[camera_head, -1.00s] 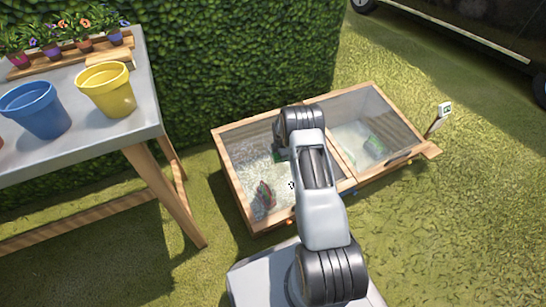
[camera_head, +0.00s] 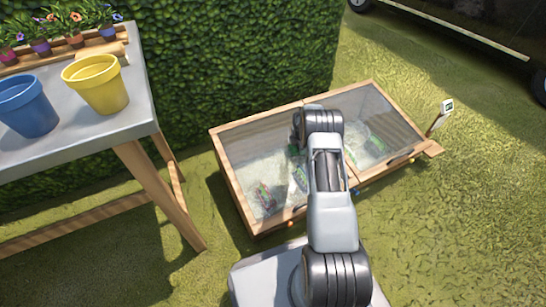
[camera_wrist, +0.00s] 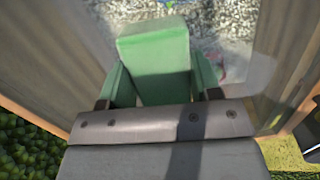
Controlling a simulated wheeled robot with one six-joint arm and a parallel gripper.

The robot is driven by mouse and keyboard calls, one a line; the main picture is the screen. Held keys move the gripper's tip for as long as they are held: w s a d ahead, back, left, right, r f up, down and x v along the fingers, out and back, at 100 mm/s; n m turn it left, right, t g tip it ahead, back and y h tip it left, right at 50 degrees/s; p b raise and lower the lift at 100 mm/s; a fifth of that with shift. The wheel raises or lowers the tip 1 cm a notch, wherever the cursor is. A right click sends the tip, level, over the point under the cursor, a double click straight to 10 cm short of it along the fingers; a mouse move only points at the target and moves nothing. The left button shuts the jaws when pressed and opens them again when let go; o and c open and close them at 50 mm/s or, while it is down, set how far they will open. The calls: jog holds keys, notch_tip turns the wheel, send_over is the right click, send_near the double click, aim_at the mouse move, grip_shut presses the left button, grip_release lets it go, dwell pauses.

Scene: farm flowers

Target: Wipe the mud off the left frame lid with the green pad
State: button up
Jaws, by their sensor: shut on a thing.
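The left frame lid (camera_head: 252,148) is a wood-edged glass panel on the low cold frame. Pale patches and plants show through it; I cannot tell mud from what lies under the glass. In the wrist view, my gripper (camera_wrist: 158,98) is shut on the green pad (camera_wrist: 155,55), with green at both sides of the block. A speckled grey-white patch (camera_wrist: 232,20) lies past the pad. In the head view, my arm covers most of the gripper and the lid's right part; a bit of green shows beside the arm. Contact between pad and glass is unclear.
The right frame lid (camera_head: 378,125) adjoins the left one. A small sign (camera_head: 440,115) stands at the right corner. A bench (camera_head: 125,112) with a yellow pot (camera_head: 97,85) and blue pot (camera_head: 27,107) stands left. A hedge (camera_head: 235,60) runs behind; grass is open at right.

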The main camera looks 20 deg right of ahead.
jog(key=shift+a+r+p, duration=0.15)
jog(key=shift+r+p, duration=1.9)
jog(key=shift+r, duration=1.95)
